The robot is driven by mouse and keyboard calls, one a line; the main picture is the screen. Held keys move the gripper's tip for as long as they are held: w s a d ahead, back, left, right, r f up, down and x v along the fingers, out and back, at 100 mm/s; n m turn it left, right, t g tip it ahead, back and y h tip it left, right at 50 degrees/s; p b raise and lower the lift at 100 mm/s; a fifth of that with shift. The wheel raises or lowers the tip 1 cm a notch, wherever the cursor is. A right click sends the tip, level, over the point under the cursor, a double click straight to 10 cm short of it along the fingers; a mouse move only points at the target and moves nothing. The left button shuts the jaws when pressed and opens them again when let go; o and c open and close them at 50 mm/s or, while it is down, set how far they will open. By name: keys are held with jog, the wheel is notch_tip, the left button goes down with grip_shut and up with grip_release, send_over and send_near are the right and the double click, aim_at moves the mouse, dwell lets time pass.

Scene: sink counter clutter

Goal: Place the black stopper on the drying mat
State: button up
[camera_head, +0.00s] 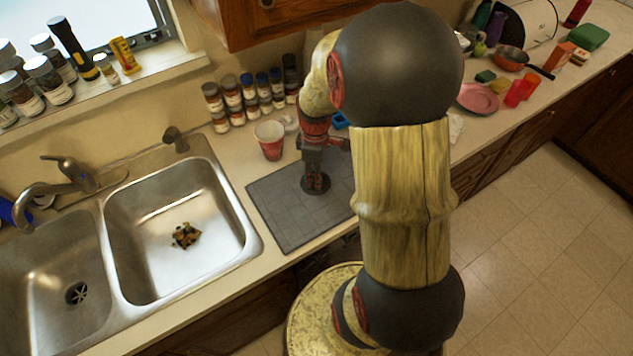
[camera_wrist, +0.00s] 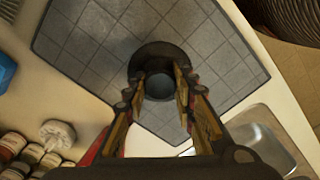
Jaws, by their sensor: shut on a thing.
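The black stopper (camera_head: 316,184) is a round dark disc with a raised centre. My gripper (camera_head: 313,170) points down over the drying mat (camera_head: 277,215) and is shut on the stopper. In the wrist view, the two fingers of my gripper (camera_wrist: 160,80) flank the stopper's centre (camera_wrist: 158,87), and its dark rim shows beyond them. The grey tiled-pattern mat (camera_wrist: 85,45) lies flat behind the stopper in that view. The stopper is at or just above the mat; I cannot tell if it touches. My arm hides the mat's right part in the head view.
A red cup (camera_head: 270,141) stands at the mat's back edge. Several spice jars (camera_head: 248,95) line the wall behind. The double sink (camera_head: 175,235) lies left, with food scraps (camera_head: 186,236) in one basin. A pink plate (camera_head: 478,99) is far right. The mat's left part is clear.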

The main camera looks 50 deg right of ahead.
jog(key=shift+w+d+f, duration=0.1)
jog(key=shift+d+f, duration=0.25)
jog(key=shift+f, duration=0.1)
jog(key=shift+w+d+f+b, duration=0.1)
jog(key=shift+f+b, duration=0.3)
jog(key=shift+f, duration=1.2)
jog(key=shift+f, duration=0.1)
jog(key=o, duration=1.1)
